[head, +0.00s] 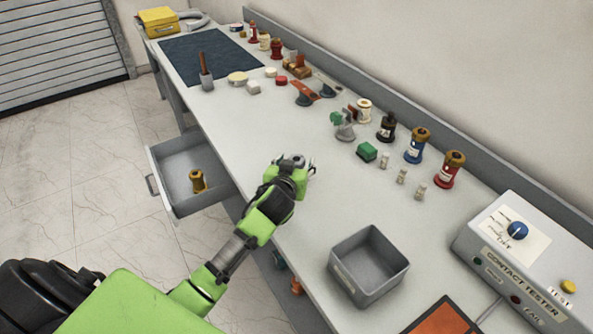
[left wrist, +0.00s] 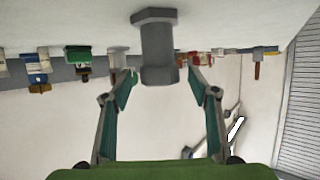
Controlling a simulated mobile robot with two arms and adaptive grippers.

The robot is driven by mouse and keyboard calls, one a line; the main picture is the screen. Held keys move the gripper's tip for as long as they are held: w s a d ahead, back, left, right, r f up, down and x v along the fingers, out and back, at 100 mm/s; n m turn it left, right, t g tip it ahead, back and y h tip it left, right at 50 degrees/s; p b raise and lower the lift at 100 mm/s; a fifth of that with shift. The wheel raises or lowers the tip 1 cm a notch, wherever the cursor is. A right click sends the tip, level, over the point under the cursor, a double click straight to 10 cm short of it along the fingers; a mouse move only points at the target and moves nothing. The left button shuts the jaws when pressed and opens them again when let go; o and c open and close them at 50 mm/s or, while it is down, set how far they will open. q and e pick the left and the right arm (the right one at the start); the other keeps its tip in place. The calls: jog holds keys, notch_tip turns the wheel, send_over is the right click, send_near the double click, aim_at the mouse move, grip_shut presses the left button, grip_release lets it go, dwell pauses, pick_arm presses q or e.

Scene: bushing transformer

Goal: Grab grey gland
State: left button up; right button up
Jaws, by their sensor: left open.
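The grey gland (left wrist: 158,45), a hex-headed fitting with a wide collar, stands on the bench in the left wrist view, which looks upside down. In the head view it is partly hidden by my left gripper (head: 294,165), and only a small grey top (head: 297,158) shows. My left gripper (left wrist: 157,72) is open, with one finger on each side of the near end of the gland. I see gaps between the fingers and the gland, and cannot tell whether either touches it. My right gripper is not in view.
A grey open bin (head: 345,278) stands in front, near the contact tester (head: 487,262). An open drawer (head: 180,165) holds a brown bushing (head: 198,180).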

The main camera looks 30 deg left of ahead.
pick_arm(q)
jog(key=shift+x, duration=0.75)
jog(key=shift+f, duration=0.1)
grip_shut()
